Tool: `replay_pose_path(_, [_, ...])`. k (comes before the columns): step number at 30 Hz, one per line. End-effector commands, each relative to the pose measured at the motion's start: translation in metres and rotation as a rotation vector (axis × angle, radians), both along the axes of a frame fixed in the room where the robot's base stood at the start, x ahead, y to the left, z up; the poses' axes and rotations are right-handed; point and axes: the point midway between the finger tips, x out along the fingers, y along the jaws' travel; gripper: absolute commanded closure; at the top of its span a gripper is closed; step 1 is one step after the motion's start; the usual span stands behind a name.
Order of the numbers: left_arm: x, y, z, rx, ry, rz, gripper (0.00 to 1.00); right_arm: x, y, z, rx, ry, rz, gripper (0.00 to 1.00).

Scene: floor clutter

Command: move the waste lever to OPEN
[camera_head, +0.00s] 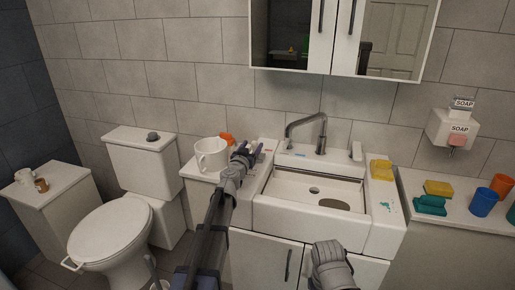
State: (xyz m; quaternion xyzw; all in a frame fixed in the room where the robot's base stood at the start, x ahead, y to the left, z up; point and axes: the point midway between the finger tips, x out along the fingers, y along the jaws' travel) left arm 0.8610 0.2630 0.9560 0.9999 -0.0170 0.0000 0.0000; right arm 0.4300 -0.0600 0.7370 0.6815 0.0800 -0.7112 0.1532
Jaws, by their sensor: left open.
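The white sink (280,212) stands in the middle with a grey tap (321,138) at its back. A small round drain (314,190) shows in the basin. Small coloured marks, too small to read, lie on the ledge left of the tap. A small white upright piece (356,151) stands right of the tap; I cannot tell whether it is the waste lever. My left gripper (246,151) is open, by the sink's back left corner, beside a white mug (211,154). My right gripper (332,268) is low before the sink; its fingers are not clear.
An orange item (227,139) stands behind the mug. Yellow sponges (381,169) and cups (484,202) are on the right. The toilet (112,238) is left. A mirror cabinet (335,37) hangs above the sink. The basin holds a dark oval patch (334,205).

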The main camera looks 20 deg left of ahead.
Motion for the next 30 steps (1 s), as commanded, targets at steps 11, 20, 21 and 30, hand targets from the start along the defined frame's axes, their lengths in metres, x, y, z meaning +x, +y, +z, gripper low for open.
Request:
replay_pose_path(11, [0.067, -0.002, -0.006, 0.0, 0.0, -0.001, 0.35, 0.0, 0.0, -0.006, 0.0, 0.0, 0.0, 0.5])
replay_pose_path(20, [0.075, -0.003, -0.006, 0.0, 0.0, 0.0, 0.35, 0.0, 0.0, -0.006, 0.0, 0.0, 0.0, 0.5])
replay_pose_path(21, [0.075, -0.003, -0.006, 0.0, 0.0, 0.0, 0.35, 0.0, 0.0, -0.006, 0.0, 0.0, 0.0, 0.5])
replay_pose_path(30, [0.075, -0.003, -0.006, 0.0, 0.0, 0.0, 0.63, 0.0, 0.0, -0.006, 0.0, 0.0, 0.0, 0.5])
